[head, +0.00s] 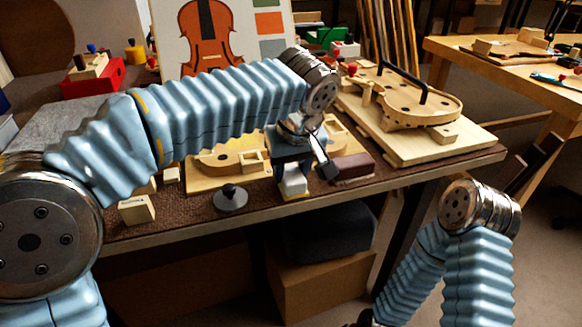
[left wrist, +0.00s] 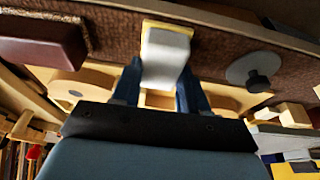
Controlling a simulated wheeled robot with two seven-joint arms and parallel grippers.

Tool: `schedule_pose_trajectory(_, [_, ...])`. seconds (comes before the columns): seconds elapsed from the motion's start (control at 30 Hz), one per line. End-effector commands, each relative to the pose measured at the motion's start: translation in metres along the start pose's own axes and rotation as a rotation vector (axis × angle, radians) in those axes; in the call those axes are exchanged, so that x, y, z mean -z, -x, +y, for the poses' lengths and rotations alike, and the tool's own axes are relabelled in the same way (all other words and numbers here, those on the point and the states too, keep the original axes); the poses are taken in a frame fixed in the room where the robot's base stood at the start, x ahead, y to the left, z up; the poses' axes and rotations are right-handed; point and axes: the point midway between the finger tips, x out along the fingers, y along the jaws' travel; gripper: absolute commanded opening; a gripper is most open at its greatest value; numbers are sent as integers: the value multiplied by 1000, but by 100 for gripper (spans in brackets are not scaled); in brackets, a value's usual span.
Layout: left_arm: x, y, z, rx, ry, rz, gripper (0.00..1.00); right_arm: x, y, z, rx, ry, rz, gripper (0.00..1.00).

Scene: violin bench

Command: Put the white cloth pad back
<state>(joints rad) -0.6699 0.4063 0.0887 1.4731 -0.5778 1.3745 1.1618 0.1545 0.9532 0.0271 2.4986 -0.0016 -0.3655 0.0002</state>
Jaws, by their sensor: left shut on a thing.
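The white cloth pad (head: 295,181) shows in the head view below my left gripper (head: 292,165), near the front edge of the bench. It has a yellow strip along its lower edge. In the left wrist view the pad (left wrist: 166,58) sits between the two blue fingers of the left gripper (left wrist: 158,85), which is shut on it. Whether the pad touches the bench surface I cannot tell. My right arm comes up at the lower right of the head view, with its gripper out of sight.
A dark red block (head: 353,166) is close on the right, and a grey disc with a black knob (head: 230,199) on the left. A violin in a wooden jig (head: 415,100) stands further right.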

Motion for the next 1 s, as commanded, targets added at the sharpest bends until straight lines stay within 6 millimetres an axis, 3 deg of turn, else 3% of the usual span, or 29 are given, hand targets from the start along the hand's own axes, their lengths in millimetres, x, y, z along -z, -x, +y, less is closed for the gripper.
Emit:
schedule_pose_trajectory(0.1, [-1, -4, 0, 0, 0, 0, 0, 0, -3, 2, -1, -1, 1, 43])
schedule_pose_trajectory(0.13, [-1, -3, 0, 0, 0, 0, 45, 0, -2, 2, -1, -1, 1, 43])
schedule_pose_trajectory(0.3, [-1, -2, 0, 0, 0, 0, 69, 0, -2, 1, -1, -1, 1, 43])
schedule_pose_trajectory(0.67, [0, 5, 0, -1, 0, 1, 69, 0, 1, -1, 0, 0, 0, 43])
schedule_pose_trajectory(1.0, [1, 79, 1, -3, 1, 3, 69, 0, 12, -6, 2, 2, -2, 43])
